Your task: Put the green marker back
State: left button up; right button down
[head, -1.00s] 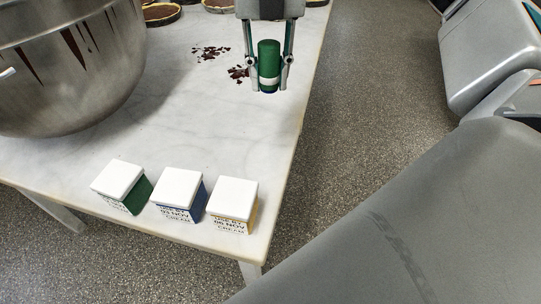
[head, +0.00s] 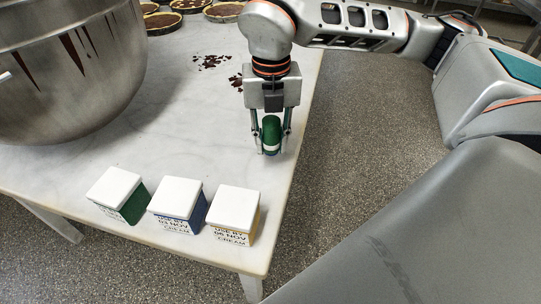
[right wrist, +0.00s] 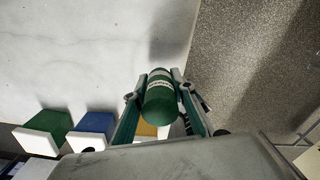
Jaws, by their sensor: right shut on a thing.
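The green marker (head: 271,134) is a short green cylinder with a white band. My right gripper (head: 270,150) is shut on it and holds it upright near the table's right edge. In the right wrist view the green marker (right wrist: 160,97) sits between the two fingers of my right gripper (right wrist: 156,82). I cannot tell whether the marker's lower end touches the table. Three white-topped boxes stand at the front of the table: one with green sides (head: 133,207), one with blue sides (head: 199,212) and one with yellow sides (head: 256,226). My left gripper is not in view.
A large metal bowl (head: 75,75) stands on the left of the marble table (head: 190,120). Several tarts (head: 162,20) lie at the back. Dark crumbs (head: 212,61) are scattered behind my right gripper. The middle of the table is clear. Floor lies beyond the right edge.

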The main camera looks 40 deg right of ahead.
aim_at(271, 166)
jog(key=shift+f, duration=2.45)
jog(key=shift+f, duration=0.1)
jog(key=shift+f, duration=0.1)
jog(key=c, duration=1.7)
grip_release()
